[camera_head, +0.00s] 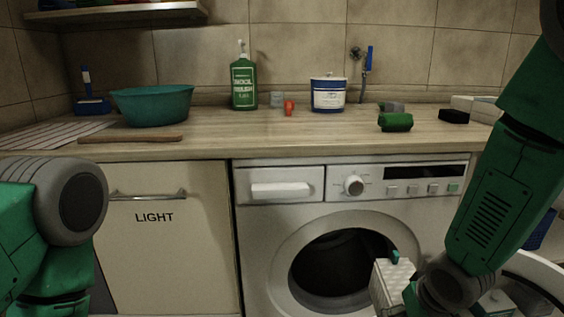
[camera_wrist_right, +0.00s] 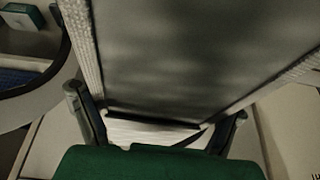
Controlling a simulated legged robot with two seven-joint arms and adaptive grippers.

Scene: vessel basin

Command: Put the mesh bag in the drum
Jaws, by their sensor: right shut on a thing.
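The mesh bag (camera_head: 390,284) is a pale, dimpled, box-like bundle at the lower right of the head view. My right gripper (camera_head: 402,272) is shut on it and holds it in front of the right side of the drum opening. In the right wrist view the bag (camera_wrist_right: 190,50) fills the upper middle as a grey face with pale mesh edges, and my right gripper (camera_wrist_right: 156,116) spans its near end. The dark drum (camera_head: 332,262) is open in the washing machine's front. Its inside is mostly in shadow. My left gripper is out of view; only my left arm shows.
The open round door (camera_head: 535,272) hangs right of the drum, partly behind my right arm. A cabinet (camera_head: 165,255) stands left.

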